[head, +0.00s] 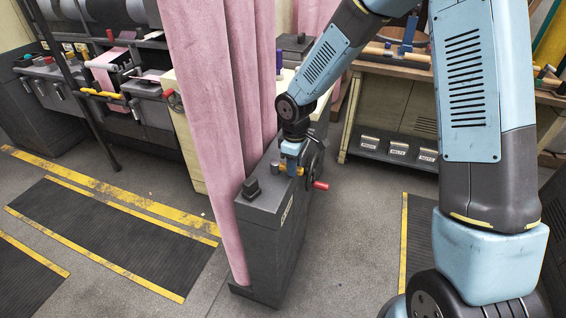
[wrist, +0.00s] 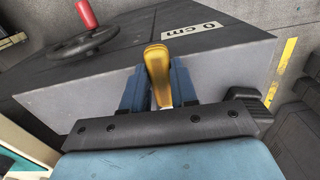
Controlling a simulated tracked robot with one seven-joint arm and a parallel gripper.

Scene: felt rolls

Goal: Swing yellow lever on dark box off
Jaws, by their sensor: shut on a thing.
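The dark box (head: 268,215) is a tall grey cabinet standing beside the pink felt. Its top also shows in the wrist view (wrist: 225,68). The yellow lever (wrist: 158,72) sticks up from the box top, between my two blue fingers. My gripper (wrist: 160,88) is shut on the lever, with a finger on each side. In the head view my gripper (head: 291,153) is over the box top, and the lever is partly hidden by it. The foot of the lever is hidden in the wrist view.
A handwheel with a red handle (head: 321,185) is on the box's right side. A black block (head: 251,188) stands on the box's near top. Pink felt (head: 205,110) hangs close along its left. Open floor (head: 365,225) lies to the right.

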